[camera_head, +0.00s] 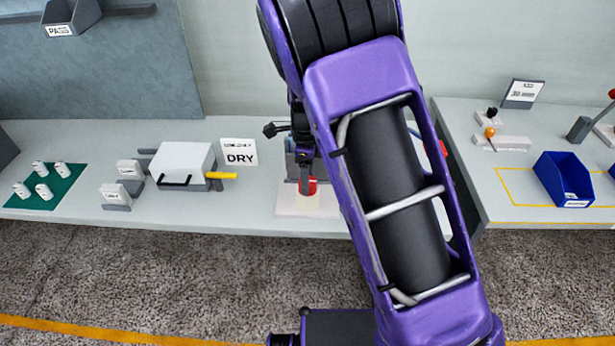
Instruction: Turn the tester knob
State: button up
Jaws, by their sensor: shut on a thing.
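A tester with a pale base plate (291,206) stands near the front edge of the bench, partly hidden by my arm. A red knob (312,187) shows low on it. My gripper (307,182) points down at the knob and is shut on it. Only one dark finger shows clearly; the far side of the grip and most of the tester's body are hidden. I cannot tell the knob's turn angle.
A white-lidded box (183,160) with a yellow handle stands left, by a DRY sign (239,152). A green mat (45,187) holds several white spools. A blue bin (563,179) sits on the right bench.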

jog(key=o, duration=1.4)
jog(key=shift+r, duration=0.1)
notch_tip(320, 180, up, 17)
jog(key=shift+r, duration=0.15)
